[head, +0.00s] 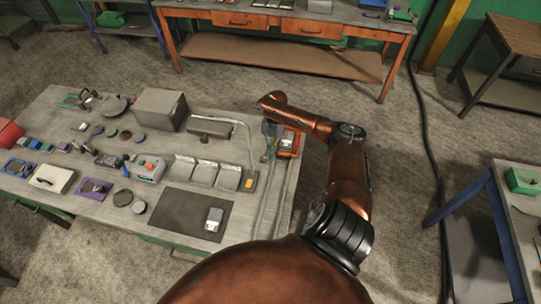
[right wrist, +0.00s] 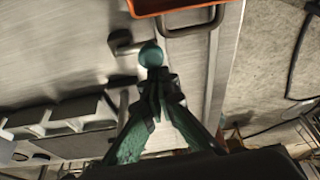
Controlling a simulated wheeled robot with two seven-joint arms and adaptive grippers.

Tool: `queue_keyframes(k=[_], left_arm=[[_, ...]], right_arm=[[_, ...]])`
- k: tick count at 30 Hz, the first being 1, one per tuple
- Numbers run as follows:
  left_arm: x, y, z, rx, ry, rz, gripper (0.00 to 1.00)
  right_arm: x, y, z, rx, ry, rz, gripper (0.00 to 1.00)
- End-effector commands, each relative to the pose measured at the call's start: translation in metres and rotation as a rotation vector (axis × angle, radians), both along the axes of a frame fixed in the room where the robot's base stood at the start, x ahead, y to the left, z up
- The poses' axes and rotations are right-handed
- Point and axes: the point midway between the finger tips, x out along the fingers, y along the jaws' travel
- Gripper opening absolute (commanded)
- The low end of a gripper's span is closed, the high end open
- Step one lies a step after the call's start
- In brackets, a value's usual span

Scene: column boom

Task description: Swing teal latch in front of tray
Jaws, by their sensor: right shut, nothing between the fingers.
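The teal latch shows in the right wrist view as a round teal knob (right wrist: 151,56) on a short grey bar that reaches left over the metal bench top. The orange tray (right wrist: 175,6) is at the top of that view, its dark handle facing the latch; it also shows in the head view (head: 289,143) at the bench's right end. The knob is just below and left of the handle. My right gripper (right wrist: 160,82) is shut and empty, its tips close to the knob; I cannot tell if they touch. In the head view it (head: 267,154) is beside the tray. My left gripper is out of view.
A bent metal tube (head: 238,122) arches left of my gripper. Open grey bins (head: 205,174) and a dark mat (head: 192,214) lie further left. Two rails run along the bench's right edge. Several small parts cover the left side.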

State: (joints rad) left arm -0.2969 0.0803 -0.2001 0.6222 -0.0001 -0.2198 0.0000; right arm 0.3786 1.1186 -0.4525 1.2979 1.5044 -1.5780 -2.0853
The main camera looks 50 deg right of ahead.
Motion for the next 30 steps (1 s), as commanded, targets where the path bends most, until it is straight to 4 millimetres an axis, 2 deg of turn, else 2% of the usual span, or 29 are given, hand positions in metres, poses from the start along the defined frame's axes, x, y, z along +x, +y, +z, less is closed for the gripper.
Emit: queue_keyframes(k=[7, 11, 14, 24, 30], left_arm=[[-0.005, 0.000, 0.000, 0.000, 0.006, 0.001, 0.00], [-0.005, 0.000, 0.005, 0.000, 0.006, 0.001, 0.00], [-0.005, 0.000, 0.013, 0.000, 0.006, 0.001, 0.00], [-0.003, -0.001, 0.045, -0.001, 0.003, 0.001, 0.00], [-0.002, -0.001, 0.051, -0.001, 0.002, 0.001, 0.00]], right_arm=[[0.001, 0.000, 0.001, 0.000, 0.000, 0.000, 0.00], [0.002, -0.002, 0.010, -0.001, -0.001, -0.001, 0.00], [0.003, -0.006, 0.022, -0.001, -0.002, -0.002, 0.00], [0.009, -0.026, 0.082, 0.000, -0.001, -0.007, 0.00], [0.009, -0.032, 0.095, 0.000, 0.001, -0.008, 0.00]])
